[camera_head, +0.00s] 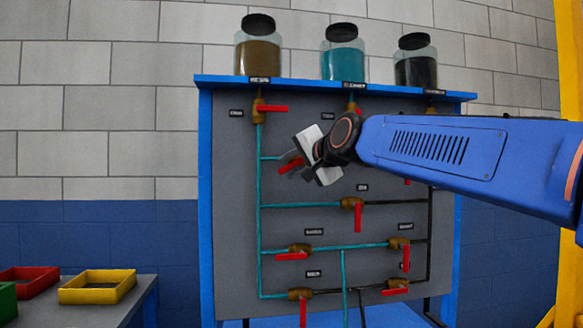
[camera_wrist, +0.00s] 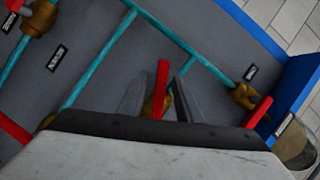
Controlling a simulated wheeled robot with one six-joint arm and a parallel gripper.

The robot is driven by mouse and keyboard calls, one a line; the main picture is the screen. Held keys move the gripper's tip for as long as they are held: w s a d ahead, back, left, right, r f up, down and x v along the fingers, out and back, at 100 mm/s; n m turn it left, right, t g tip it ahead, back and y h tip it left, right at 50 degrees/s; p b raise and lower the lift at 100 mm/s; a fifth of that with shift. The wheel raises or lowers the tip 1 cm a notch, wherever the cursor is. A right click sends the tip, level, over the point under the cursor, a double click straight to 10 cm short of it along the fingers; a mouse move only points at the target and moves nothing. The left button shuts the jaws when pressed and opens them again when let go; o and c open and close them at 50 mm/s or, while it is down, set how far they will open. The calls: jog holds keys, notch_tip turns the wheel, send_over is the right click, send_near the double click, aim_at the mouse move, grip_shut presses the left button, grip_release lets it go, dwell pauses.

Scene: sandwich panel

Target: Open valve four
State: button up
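The grey panel (camera_head: 225,200) carries several brass valves with red handles; the small labels are too blurred to read, so I cannot tell which is valve four. My gripper (camera_head: 290,160) is at a valve in the upper left part of the panel, whose red handle (camera_head: 291,166) shows beside the fingers. In the wrist view this valve's brass body (camera_wrist: 152,104) and red handle (camera_wrist: 162,85) lie between my two dark fingers (camera_wrist: 158,95). The fingers are apart, with a gap visible at the handle. My gripper hides part of this valve in the head view.
Another red-handled valve (camera_head: 259,110) is above left, close to my gripper; it shows at right in the wrist view (camera_wrist: 243,96). Teal pipes (camera_head: 259,230) join the valves. Jars (camera_head: 343,52) stand on the blue top. A table with a yellow tray (camera_head: 97,287) is at lower left.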

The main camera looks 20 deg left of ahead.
jog(key=v, duration=1.7)
jog(key=shift+d, duration=0.2)
jog(key=shift+c, duration=0.7)
jog(key=shift+f, duration=0.1)
jog(key=c, duration=0.5)
jog(key=shift+w+a+f+m, duration=0.1)
jog(key=shift+a+f+m, duration=0.15)
jog(key=shift+m, duration=0.15)
grip_shut()
jog(key=w+a+f+m+t, duration=0.1)
jog(key=a+f+m+t, duration=0.15)
jog(key=f+m, duration=0.55)
jog(key=a+f+m+t, duration=0.1)
jog(key=f+m+t, duration=0.2)
jog(key=m, duration=0.8)
jog(key=w+a+r, duration=0.5)
jog(key=w+a, duration=0.2)
jog(key=shift+a+y, duration=0.3)
jog(key=shift+a, duration=0.05)
